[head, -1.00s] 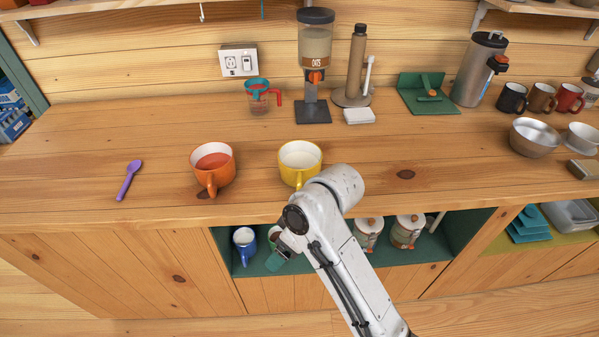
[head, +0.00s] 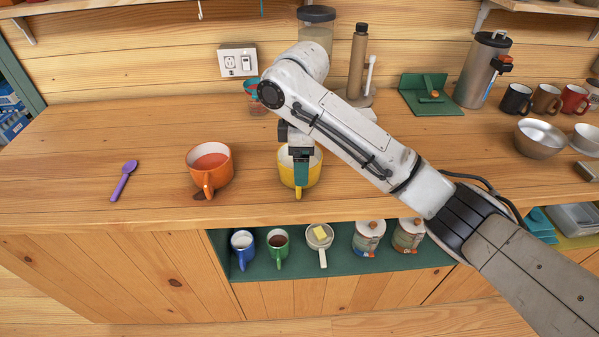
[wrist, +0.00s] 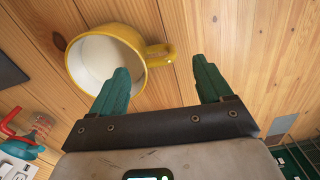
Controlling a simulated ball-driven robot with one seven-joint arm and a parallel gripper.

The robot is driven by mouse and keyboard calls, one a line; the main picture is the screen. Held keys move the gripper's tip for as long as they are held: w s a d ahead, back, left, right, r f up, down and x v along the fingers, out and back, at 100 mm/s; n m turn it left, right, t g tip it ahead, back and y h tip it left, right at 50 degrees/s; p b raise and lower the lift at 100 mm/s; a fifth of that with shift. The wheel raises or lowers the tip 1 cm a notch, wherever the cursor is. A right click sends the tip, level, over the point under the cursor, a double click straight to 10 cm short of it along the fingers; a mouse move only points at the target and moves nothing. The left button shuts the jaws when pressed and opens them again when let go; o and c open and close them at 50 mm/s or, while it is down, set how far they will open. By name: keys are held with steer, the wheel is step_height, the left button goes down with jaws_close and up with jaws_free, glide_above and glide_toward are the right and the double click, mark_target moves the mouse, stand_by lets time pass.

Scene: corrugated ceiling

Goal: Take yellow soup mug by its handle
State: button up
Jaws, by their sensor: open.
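The yellow soup mug (head: 284,172) stands upright on the wooden counter, its handle toward the front edge. My gripper (head: 301,182) is above its front side and hides part of the rim and handle. In the wrist view the mug (wrist: 98,62) shows its pale, empty-looking inside. Its yellow handle (wrist: 158,53) appears between the two green fingertips of my gripper (wrist: 161,66). The fingers are apart. Contact with the handle cannot be told.
An orange mug (head: 209,172) with reddish contents stands to the left, and a purple spoon (head: 124,180) lies farther left. A metal bowl (head: 539,138) is at right.

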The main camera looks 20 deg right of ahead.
step_height(320, 180, down, 3)
steer(key=shift+r, duration=0.15)
steer(key=shift+a+f+p, duration=0.15)
steer(key=shift+f+p, duration=0.05)
steer(key=shift+f, duration=1.15)
steer(key=shift+a+f+p, duration=0.15)
steer(key=shift+f, duration=1.15)
steer(key=shift+c, duration=0.3)
steer(key=c, duration=1.2)
steer(key=shift+w+r, duration=0.1)
steer(key=shift+c, duration=0.6)
steer(key=shift+r, duration=0.15)
